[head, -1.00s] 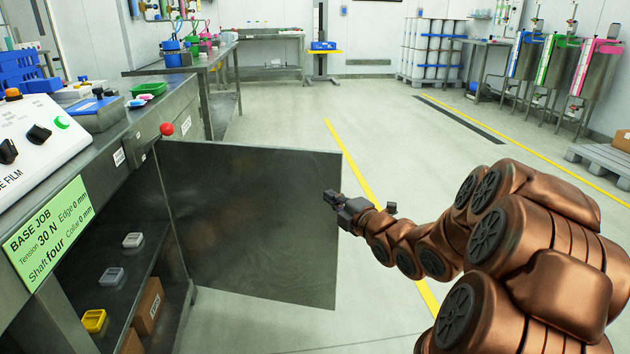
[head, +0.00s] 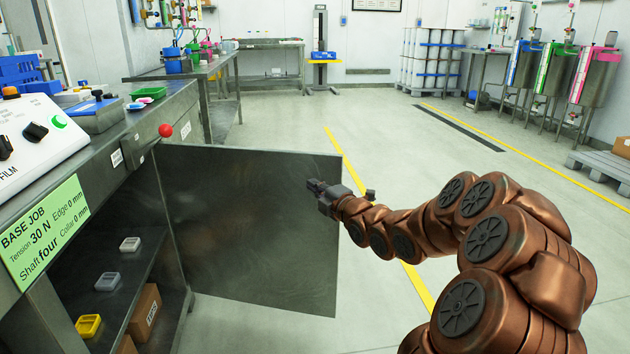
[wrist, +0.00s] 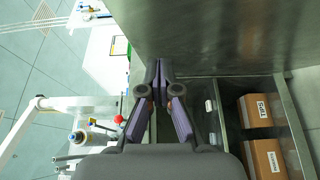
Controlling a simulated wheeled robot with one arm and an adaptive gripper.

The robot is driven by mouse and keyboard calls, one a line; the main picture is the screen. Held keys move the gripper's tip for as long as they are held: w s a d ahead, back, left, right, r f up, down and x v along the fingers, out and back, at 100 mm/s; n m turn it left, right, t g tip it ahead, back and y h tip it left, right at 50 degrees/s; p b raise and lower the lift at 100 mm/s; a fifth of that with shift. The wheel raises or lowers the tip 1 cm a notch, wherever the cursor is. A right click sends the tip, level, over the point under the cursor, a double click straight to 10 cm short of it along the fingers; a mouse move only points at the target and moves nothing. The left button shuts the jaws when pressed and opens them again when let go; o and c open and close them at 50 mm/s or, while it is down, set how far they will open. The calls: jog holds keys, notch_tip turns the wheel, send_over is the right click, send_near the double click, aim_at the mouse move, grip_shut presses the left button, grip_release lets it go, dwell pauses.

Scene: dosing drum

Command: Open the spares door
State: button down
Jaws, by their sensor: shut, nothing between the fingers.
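The spares door (head: 250,235) is a dark metal panel standing swung wide open from the cabinet in the head view. Its inner face shows, and it also shows in the wrist view (wrist: 210,35). The cabinet's inside (head: 130,275) is exposed, with shelves and small trays. My gripper (head: 312,186) is shut and empty, in front of the door's inner face near its free edge in the head view. In the wrist view the closed fingers (wrist: 158,75) point toward the door panel. I cannot tell whether the fingertips touch it.
A red-knobbed lever (head: 165,130) sits at the counter's edge above the door. Cardboard boxes (head: 145,312) and a yellow tray (head: 88,325) are in the cabinet. The floor (head: 440,170) to the right is clear. A pallet (head: 600,165) stands far right.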

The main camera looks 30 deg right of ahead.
aim_at(307, 172)
jog(key=shift+w+d+b, duration=0.2)
jog(key=shift+w+d, duration=0.25)
jog(key=shift+w, duration=0.35)
jog(key=shift+w+d+b, duration=0.2)
jog(key=shift+w+d, duration=0.25)
jog(key=shift+w, duration=0.4)
jog(key=shift+w+d+b, duration=0.2)
jog(key=shift+w+d, duration=0.25)
jog(key=shift+w, duration=0.35)
